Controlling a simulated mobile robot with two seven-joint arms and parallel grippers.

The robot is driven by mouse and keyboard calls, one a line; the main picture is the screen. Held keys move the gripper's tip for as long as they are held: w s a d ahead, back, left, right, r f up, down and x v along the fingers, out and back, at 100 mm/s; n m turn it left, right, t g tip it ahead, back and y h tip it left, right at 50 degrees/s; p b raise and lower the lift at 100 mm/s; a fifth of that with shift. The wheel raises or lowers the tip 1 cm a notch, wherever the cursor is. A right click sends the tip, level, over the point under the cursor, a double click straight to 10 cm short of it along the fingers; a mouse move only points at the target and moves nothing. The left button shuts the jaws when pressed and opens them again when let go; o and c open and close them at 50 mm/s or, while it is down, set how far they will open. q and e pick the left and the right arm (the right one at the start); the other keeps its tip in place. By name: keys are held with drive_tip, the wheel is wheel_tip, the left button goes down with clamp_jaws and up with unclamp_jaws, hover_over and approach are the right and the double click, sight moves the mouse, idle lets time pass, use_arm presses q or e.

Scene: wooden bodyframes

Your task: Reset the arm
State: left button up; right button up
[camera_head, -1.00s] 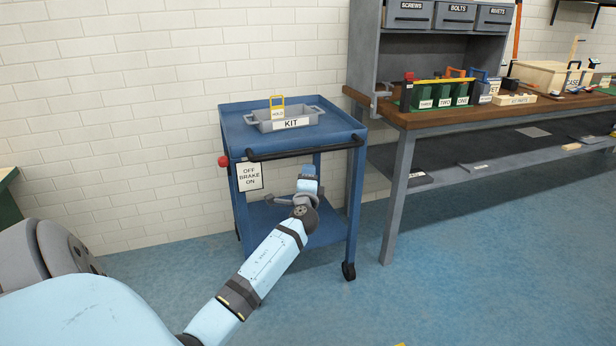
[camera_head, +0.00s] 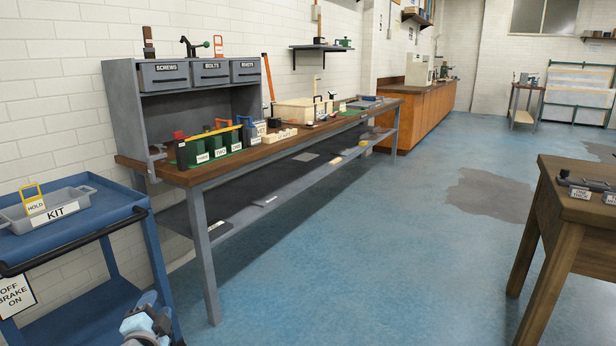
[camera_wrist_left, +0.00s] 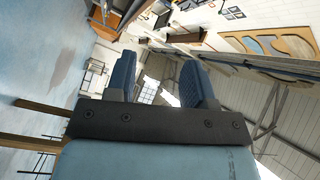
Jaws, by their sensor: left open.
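My left gripper (camera_head: 147,302) shows at the bottom left of the head view, in front of the blue cart; only its end and wrist are in the picture. In the left wrist view its two blue fingers (camera_wrist_left: 158,82) stand apart with nothing between them, so it is open and empty. That camera looks up past the fingers toward the roof and the far wall, tilted. My right gripper is not in view.
A blue cart (camera_head: 125,216) carries a grey KIT tray (camera_head: 75,203) with a yellow HOLD tag (camera_head: 34,204). A long workbench (camera_head: 262,150) stands along the wall. A wooden table (camera_head: 572,222) is at right. The blue floor (camera_head: 390,250) between is clear.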

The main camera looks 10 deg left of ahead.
use_arm(q)
drive_tip(key=s+d+r+n+h, duration=0.1)
drive_tip(key=s+d+h, duration=0.45)
drive_tip(key=d, duration=0.55)
drive_tip(key=s+d+r+n+h, duration=0.2)
drive_tip(key=s+d+h, duration=0.2)
drive_tip(key=s+d, duration=0.5)
drive_tip(key=s+d+r+n+h+p, duration=0.2)
drive_tip(key=s+d+r+n+h, duration=0.25)
drive_tip(key=s+d+r, duration=0.4)
use_arm(e)
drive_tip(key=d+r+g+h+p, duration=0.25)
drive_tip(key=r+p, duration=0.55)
drive_tip(key=p, duration=1.2)
use_arm(q)
drive_tip(key=s+a+r+g+y+p, duration=0.4)
drive_tip(key=a+r+g+y+p, duration=0.1)
drive_tip(key=p, duration=1.2)
drive_tip(key=shift+s+r+g, duration=0.15)
drive_tip(key=shift+s+g, duration=0.1)
drive_tip(key=shift+g, duration=0.55)
drive_tip(key=shift+m, duration=0.25)
drive_tip(key=shift+c, duration=0.2)
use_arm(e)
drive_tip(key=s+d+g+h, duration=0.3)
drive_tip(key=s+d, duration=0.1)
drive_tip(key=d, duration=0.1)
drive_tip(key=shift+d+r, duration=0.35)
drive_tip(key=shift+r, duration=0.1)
